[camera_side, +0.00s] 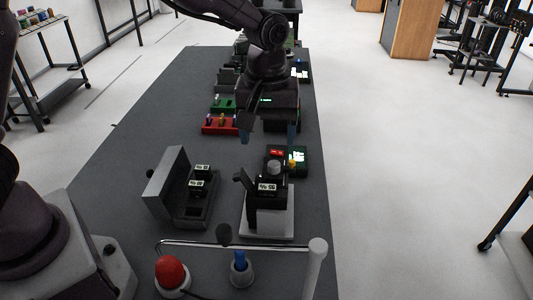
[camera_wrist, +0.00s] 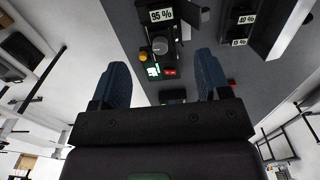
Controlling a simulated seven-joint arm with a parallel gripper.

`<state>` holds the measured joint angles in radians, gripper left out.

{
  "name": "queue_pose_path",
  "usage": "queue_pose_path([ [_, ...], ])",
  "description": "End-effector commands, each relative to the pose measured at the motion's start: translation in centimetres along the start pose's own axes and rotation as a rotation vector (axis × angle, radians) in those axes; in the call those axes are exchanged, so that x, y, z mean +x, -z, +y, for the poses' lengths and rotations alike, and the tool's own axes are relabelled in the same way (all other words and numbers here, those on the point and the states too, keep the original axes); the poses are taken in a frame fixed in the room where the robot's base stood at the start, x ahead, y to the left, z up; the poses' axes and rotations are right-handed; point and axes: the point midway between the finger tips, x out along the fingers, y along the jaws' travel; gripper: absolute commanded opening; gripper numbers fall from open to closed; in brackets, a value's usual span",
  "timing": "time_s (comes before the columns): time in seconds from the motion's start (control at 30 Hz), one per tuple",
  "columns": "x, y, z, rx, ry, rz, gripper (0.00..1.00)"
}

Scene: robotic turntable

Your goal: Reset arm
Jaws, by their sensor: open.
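My gripper (camera_side: 268,134) hangs from my dark arm above the far half of the grey table (camera_side: 118,165), with its fingers apart and nothing between them. In the wrist view, the two blue fingers of my gripper (camera_wrist: 165,80) stand wide apart. A black device with a percent label (camera_side: 268,188) stands on a white base in front of my gripper, and it also shows in the wrist view (camera_wrist: 161,16). A grey knob (camera_side: 273,167) tops it. My gripper touches none of these things in view.
An open case (camera_side: 168,182) holds two black labelled blocks (camera_side: 197,187) at left. A red button (camera_side: 171,273), a blue-topped piece (camera_side: 240,262) and a metal bar (camera_side: 205,244) stand at the near edge. A red rack (camera_side: 220,126) and green board (camera_side: 294,160) sit nearby. The table's left side is clear.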

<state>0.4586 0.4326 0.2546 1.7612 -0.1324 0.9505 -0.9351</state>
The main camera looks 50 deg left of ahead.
Motion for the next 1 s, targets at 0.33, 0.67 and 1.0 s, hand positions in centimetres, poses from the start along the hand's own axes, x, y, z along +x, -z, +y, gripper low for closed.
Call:
queue_pose_path([
  [0.33,-1.4,-0.1,0.1,0.001,-0.003,0.000,0.70],
  [0.67,-1.3,0.0,0.1,0.088,-0.004,0.004,0.70],
  [1.0,-3.7,-2.8,-6.3,0.545,-0.038,0.000,0.70],
])
